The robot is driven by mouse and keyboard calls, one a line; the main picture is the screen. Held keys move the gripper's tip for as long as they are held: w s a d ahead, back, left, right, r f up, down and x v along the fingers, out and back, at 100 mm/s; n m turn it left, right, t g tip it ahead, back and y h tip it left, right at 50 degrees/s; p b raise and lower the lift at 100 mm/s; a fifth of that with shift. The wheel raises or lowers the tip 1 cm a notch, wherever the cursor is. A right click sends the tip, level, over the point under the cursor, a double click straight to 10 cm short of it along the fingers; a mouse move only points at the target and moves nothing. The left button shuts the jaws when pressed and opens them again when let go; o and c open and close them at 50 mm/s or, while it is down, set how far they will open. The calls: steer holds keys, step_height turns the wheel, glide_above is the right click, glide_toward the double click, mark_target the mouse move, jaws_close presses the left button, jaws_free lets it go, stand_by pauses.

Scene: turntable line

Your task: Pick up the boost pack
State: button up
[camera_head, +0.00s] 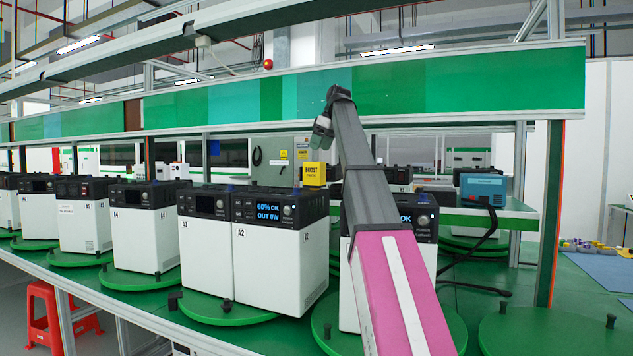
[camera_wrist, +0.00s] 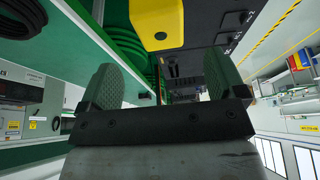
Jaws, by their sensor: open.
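The boost pack is a small yellow box with dark lettering (camera_head: 314,174). In the head view it appears just above the back edge of the unit marked A2 (camera_head: 280,255); I cannot tell exactly what it rests on. My gripper (camera_head: 321,137) is above it, at the end of my raised arm. In the wrist view the boost pack (camera_wrist: 157,22) is at the top centre, beyond the fingertips and apart from them. The two green finger pads of my gripper (camera_wrist: 163,78) are spread wide with nothing between them. Part of the box is cut off by the wrist frame.
Several white units with black tops stand on green round turntables (camera_head: 225,312) along the line. My arm hides part of one unit (camera_head: 418,218). A blue-grey box (camera_head: 482,190) with a black cable is on the right. A green overhead panel (camera_head: 450,85) runs behind my arm.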

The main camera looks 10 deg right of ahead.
mark_target(313, 168)
steer(key=x, duration=0.9)
steer(key=shift+s+f, duration=0.1)
steer(key=shift+f, duration=0.15)
steer(key=shift+d, duration=0.1)
steer(key=c, duration=1.3)
jaws_close()
steer(key=shift+r, duration=0.15)
